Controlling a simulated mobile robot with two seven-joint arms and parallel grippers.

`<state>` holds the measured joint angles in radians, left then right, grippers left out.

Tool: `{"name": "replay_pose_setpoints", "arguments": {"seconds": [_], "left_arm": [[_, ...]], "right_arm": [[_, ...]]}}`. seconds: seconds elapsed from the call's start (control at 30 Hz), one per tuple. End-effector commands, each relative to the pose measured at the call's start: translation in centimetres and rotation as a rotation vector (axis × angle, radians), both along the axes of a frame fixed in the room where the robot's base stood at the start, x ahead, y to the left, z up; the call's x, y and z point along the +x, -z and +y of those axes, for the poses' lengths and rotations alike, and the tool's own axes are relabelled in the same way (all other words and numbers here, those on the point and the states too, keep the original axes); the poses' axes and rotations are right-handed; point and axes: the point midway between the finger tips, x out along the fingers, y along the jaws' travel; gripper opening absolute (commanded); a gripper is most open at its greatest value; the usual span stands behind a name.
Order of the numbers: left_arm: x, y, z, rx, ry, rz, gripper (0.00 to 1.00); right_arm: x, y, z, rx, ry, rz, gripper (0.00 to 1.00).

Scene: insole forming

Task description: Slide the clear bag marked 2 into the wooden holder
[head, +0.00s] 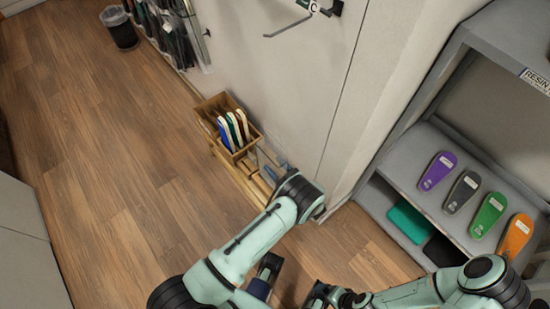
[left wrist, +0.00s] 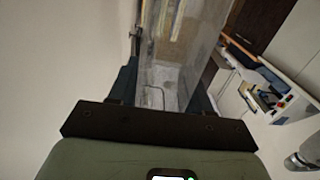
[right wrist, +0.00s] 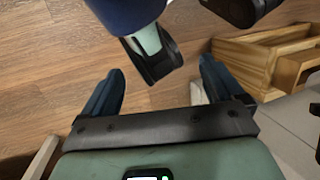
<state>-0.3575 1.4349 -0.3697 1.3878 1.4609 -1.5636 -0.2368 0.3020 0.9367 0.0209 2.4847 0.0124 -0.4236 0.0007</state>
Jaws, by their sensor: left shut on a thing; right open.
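My left gripper (left wrist: 163,78) is shut on a clear bag (left wrist: 168,60), which stands out between the fingers in the left wrist view. In the head view the bag is a faint patch beside the gripper (head: 276,168). Its mark cannot be read. A wooden box (head: 240,152) with several coloured insoles (head: 230,130) upright in it stands against the wall, just left of the left gripper. My right gripper (right wrist: 160,70) is open and empty.
Wooden parts (right wrist: 250,62) show at the right of the right wrist view. A grey shelf unit (head: 400,165) with several insoles (head: 463,190) stands at right. A bin (head: 120,28) is at the far left. The wood floor (head: 95,130) at left is clear.

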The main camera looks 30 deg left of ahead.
Motion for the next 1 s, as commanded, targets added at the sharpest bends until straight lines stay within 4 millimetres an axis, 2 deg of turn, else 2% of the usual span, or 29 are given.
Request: {"name": "replay_pose_setpoints", "arguments": {"seconds": [0.27,0.73,1.0], "left_arm": [[0.0,1.1,0.0,0.000,0.000,0.001,0.19],[0.0,3.9,0.0,0.000,0.000,0.001,0.19],[0.0,4.8,0.0,0.000,0.000,0.001,0.19]], "right_arm": [[0.1,0.4,0.0,-0.001,0.001,-0.004,0.94],[2.1,3.1,-0.6,-0.021,0.021,-0.061,0.94],[3.6,4.1,-1.3,-0.040,0.037,-0.101,0.94]]}}
